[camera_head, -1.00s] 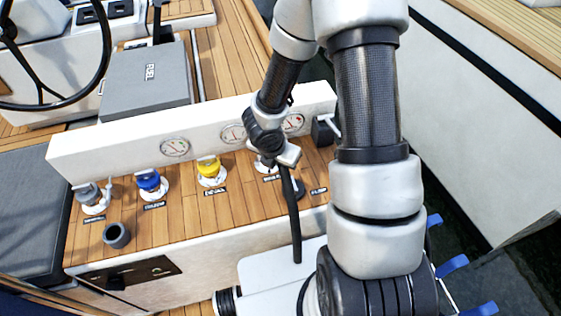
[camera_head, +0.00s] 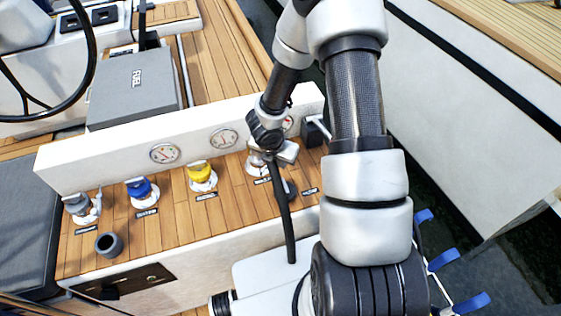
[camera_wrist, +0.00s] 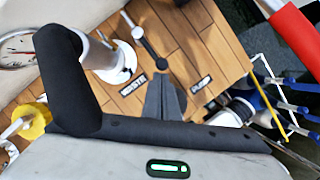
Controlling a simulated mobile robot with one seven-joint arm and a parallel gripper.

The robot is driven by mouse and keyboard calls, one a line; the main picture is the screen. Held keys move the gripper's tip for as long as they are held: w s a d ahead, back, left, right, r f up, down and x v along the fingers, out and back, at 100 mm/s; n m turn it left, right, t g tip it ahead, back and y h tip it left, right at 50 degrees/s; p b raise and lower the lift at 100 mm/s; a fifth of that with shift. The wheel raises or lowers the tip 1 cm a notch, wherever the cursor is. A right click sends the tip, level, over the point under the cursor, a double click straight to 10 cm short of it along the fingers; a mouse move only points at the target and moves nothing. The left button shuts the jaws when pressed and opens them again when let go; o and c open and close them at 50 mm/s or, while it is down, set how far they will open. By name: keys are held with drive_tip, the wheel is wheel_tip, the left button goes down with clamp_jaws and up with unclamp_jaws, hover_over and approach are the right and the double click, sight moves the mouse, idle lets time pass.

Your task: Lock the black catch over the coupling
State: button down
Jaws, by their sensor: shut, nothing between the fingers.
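In the wrist view, a pale coupling (camera_wrist: 104,62) with a round white base stands by the WASTE label. A slim black lever (camera_wrist: 152,44) with a silver collar shows beside it and looks like the catch; it lies apart from the coupling's barrel. My gripper (camera_wrist: 166,80) is shut and empty, its grey fingertips just below the lever's near end; touching or not cannot be told. In the head view, my wrist hides much of this coupling (camera_head: 257,166), and the fingertips and catch cannot be made out clearly.
Grey (camera_head: 77,205), blue (camera_head: 140,190) and yellow (camera_head: 201,176) couplings stand to the left on the wooden deck. A white gauge panel (camera_head: 110,160) rises behind them. An open grey cup (camera_head: 108,244) sits near the front edge. The PUMP label (camera_wrist: 201,92) is to the right.

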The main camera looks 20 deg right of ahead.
drive_tip(key=shift+d+f, duration=0.1)
drive_tip(key=shift+d, duration=0.05)
drive_tip(key=w+d+n+y+b, duration=0.4)
drive_tip(key=d+n, duration=0.6)
drive_tip(key=n, duration=0.5)
drive_tip(key=shift+w+d+t+y+b, duration=0.3)
drive_tip(key=shift+w+d+y+b, duration=0.1)
drive_tip(key=shift+y+b, duration=0.15)
drive_tip(key=shift+a, duration=0.15)
drive_tip(key=shift+w+a, duration=0.2)
drive_tip(key=shift+a, duration=0.5)
